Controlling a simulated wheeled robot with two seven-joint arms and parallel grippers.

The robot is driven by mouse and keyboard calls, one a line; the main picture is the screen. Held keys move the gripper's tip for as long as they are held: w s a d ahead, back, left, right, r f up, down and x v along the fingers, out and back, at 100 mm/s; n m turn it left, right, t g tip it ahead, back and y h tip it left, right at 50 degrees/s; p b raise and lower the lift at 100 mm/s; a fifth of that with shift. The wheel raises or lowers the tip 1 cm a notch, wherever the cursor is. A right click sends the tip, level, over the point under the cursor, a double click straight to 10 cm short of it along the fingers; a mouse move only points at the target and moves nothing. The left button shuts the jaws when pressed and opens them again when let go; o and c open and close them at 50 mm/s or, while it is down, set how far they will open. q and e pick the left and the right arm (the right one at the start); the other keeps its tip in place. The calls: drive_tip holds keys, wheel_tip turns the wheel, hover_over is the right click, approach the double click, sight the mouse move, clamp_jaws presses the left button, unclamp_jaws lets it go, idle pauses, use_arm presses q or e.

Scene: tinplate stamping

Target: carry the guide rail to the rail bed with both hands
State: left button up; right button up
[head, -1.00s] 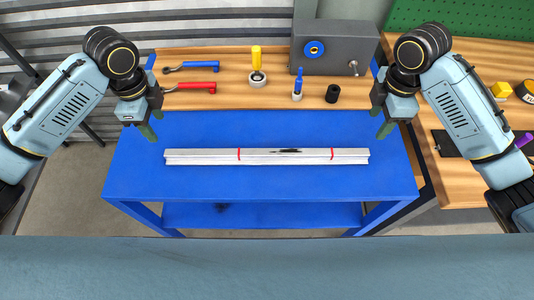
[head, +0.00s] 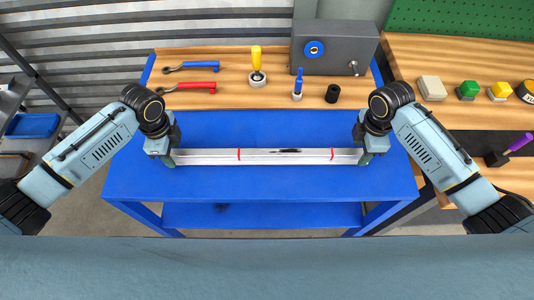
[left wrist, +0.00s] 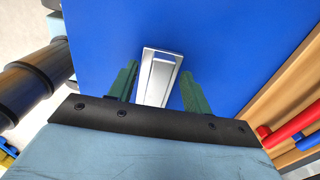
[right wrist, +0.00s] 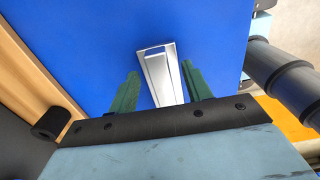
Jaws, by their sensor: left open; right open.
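The guide rail (head: 265,157) is a long silver bar with two red marks and a dark smudge, lying flat on the blue table (head: 262,188). My left gripper (head: 170,160) is at the rail's left end, and my right gripper (head: 366,158) is at its right end. In the left wrist view the rail end (left wrist: 158,75) lies between the open green fingers (left wrist: 157,90), with gaps on both sides. In the right wrist view the rail end (right wrist: 162,75) also lies between open green fingers (right wrist: 160,88). I cannot identify a rail bed in these frames.
A wooden board (head: 225,98) behind the blue surface holds red-handled (head: 195,86) and blue-handled (head: 190,66) tools, a yellow-handled tool (head: 257,65), a black cylinder (head: 333,93) and a grey box (head: 335,45). A wooden bench (head: 465,112) with colored buttons stands at right.

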use_arm(q)
drive_tip(key=shift+f, duration=0.2)
use_arm(e)
drive_tip(key=shift+f, duration=0.2)
use_arm(q)
clamp_jaws()
use_arm(e)
clamp_jaws()
use_arm(q)
drive_tip(key=shift+w+r, duration=0.1)
drive_tip(key=shift+w, duration=0.05)
use_arm(e)
drive_tip(key=shift+w+r, duration=0.1)
idle(0.7)
